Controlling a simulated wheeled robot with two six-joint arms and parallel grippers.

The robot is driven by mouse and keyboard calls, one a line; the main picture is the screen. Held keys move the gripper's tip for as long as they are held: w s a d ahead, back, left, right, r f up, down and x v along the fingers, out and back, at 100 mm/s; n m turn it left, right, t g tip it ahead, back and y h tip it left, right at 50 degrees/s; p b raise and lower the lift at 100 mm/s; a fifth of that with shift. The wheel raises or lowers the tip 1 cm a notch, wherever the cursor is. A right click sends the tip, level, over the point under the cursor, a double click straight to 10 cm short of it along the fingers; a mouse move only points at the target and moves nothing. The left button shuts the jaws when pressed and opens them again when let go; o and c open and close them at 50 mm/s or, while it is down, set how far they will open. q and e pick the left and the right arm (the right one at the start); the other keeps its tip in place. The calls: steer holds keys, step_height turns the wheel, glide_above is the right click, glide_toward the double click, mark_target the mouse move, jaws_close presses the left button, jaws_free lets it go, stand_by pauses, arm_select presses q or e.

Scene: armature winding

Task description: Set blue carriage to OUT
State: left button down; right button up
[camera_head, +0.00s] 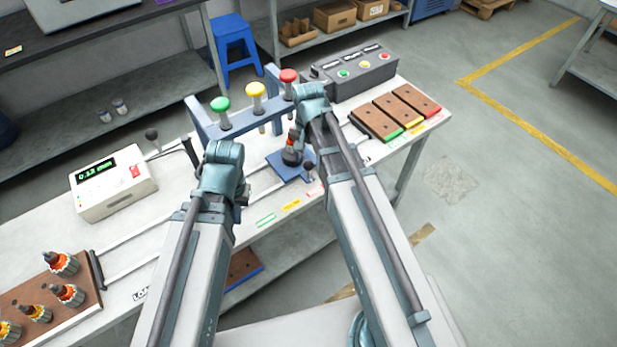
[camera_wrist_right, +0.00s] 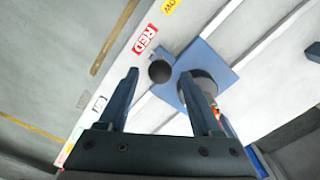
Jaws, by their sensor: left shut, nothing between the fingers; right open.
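The blue carriage (camera_head: 280,165) is a flat plate on the two pale rails, beside the blue frame with coloured plungers. A dark armature (camera_head: 291,153) with an orange part stands on it. A black ball knob (camera_head: 309,168) sits at its near edge. In the right wrist view the carriage (camera_wrist_right: 232,72) lies just beyond my open right gripper (camera_wrist_right: 162,85); the knob (camera_wrist_right: 160,71) appears between its fingertips, by the RED label. Whether they touch cannot be told. My left gripper (camera_head: 243,192) is shut and empty, left of the carriage, mostly hidden by its wrist.
The blue frame (camera_head: 200,122) carries green, yellow and red plungers. A gauge box (camera_head: 113,183) stands left, a tray (camera_head: 60,300) of armatures at the front left. A button box (camera_head: 355,75) and brown blocks (camera_head: 378,125) are at the right. Coloured labels line the near edge.

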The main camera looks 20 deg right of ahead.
mark_target(308, 171)
arm_select(q)
step_height(308, 171, down, 6)
steer(key=b, duration=0.5)
steer(key=shift+f, duration=0.1)
arm_select(e)
step_height(308, 171, down, 6)
steer(key=shift+f, duration=0.1)
jaws_close()
stand_by(0.7)
